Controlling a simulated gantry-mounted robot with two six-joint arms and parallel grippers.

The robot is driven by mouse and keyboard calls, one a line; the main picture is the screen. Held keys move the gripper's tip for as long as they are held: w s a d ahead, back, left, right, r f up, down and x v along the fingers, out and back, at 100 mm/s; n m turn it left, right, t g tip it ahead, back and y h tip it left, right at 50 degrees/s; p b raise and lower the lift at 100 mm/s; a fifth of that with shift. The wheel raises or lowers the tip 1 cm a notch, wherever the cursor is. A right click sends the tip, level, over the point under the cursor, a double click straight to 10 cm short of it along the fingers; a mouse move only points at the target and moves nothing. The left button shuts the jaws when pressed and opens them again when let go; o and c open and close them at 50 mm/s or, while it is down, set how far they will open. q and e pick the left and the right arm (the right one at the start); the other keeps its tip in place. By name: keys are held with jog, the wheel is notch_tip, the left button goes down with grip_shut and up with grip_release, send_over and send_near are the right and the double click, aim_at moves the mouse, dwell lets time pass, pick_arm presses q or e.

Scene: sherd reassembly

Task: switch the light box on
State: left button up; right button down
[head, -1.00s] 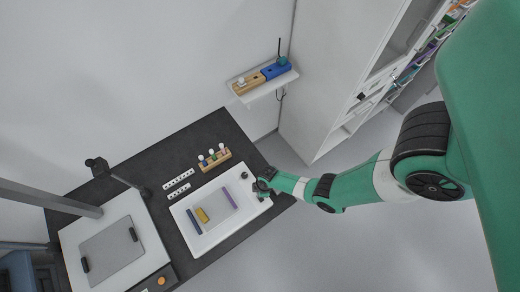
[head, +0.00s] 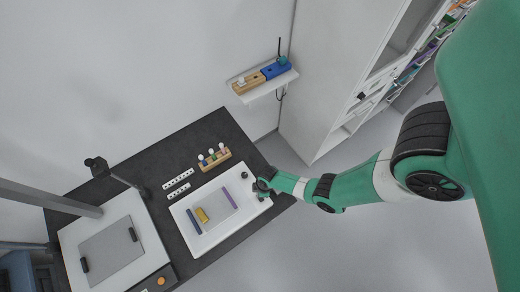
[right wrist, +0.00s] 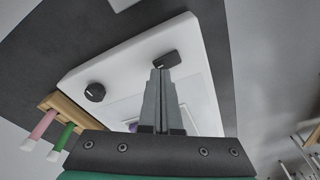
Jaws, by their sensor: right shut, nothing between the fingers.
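The light box (head: 233,227) is a flat white box on the dark table, with a pale grey panel in its top. In the right wrist view its white top (right wrist: 125,72) carries a round black knob (right wrist: 95,92) and a small black rocker switch (right wrist: 167,60). The panel does not look lit. My right gripper (head: 264,187) is over the box's right end. In the right wrist view my right gripper (right wrist: 161,75) is shut and empty, its fingertips right at the near edge of the switch; I cannot tell whether they touch. My left gripper is not in view.
On the panel lie a blue piece (head: 194,222), a yellow piece (head: 202,215) and a purple piece (head: 231,198). A wooden rack (head: 216,162) with coloured tools and white strips (head: 178,180) lie behind. A white-framed unit (head: 75,238) stands left. A wall shelf (head: 265,86) is above.

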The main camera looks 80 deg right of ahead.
jog(key=shift+f+b, duration=0.65)
jog(key=shift+f, duration=0.1)
notch_tip(320, 180, up, 7)
jog(key=p, duration=0.7)
jog(key=shift+r, duration=0.1)
dwell(0.5)
